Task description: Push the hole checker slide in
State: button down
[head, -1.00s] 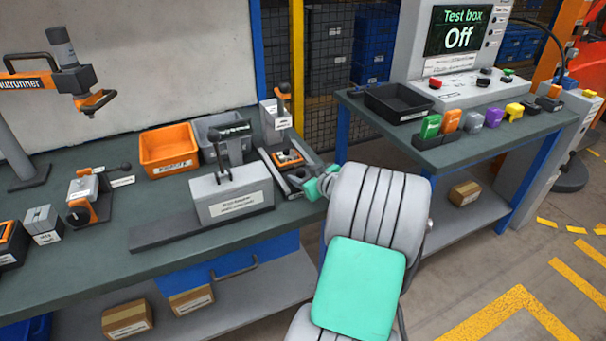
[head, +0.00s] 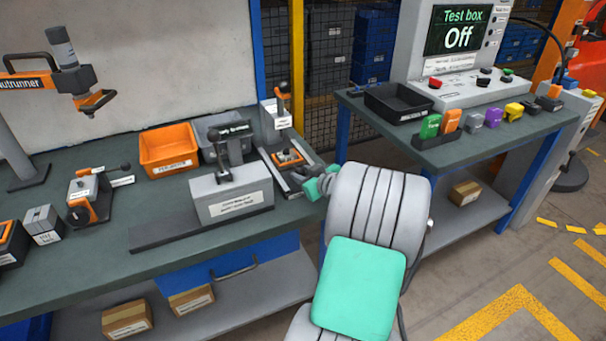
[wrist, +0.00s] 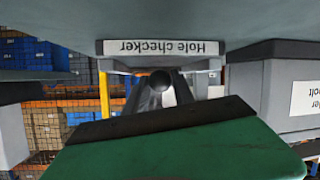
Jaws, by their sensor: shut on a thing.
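The hole checker (head: 278,122) stands at the right end of the long bench, a grey post with an orange-and-black lever on top. Its slide (head: 272,160) runs from the post toward me, with an orange-framed part (head: 289,158) on it. My gripper (head: 317,186) is at the slide's near end, shut on it; the arm hides the exact grip. In the wrist view the hole checker's label (wrist: 160,47) is upside down, with a dark round knob (wrist: 160,80) below it. A green surface with a dark edge fills the lower part of that view.
A grey fixture block (head: 232,195) stands left of the slide. The test box table (head: 480,145) is to the right, across a gap.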

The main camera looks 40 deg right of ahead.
aim_at(290, 163)
dwell(0.7)
jog(key=w+b, duration=0.1)
jog(key=w, duration=0.1)
jog(key=w+d+b, duration=0.1)
jog(key=w, duration=0.1)
jog(key=shift+f, duration=0.1)
jog(key=shift+s+d+r, duration=0.1)
jog(key=shift+r, duration=0.15)
jog(key=c, duration=1.1)
grip_release()
jog(key=shift+f, duration=0.1)
jog(key=shift+o, duration=0.2)
jog(key=v, duration=0.7)
jog(key=shift+s, duration=0.25)
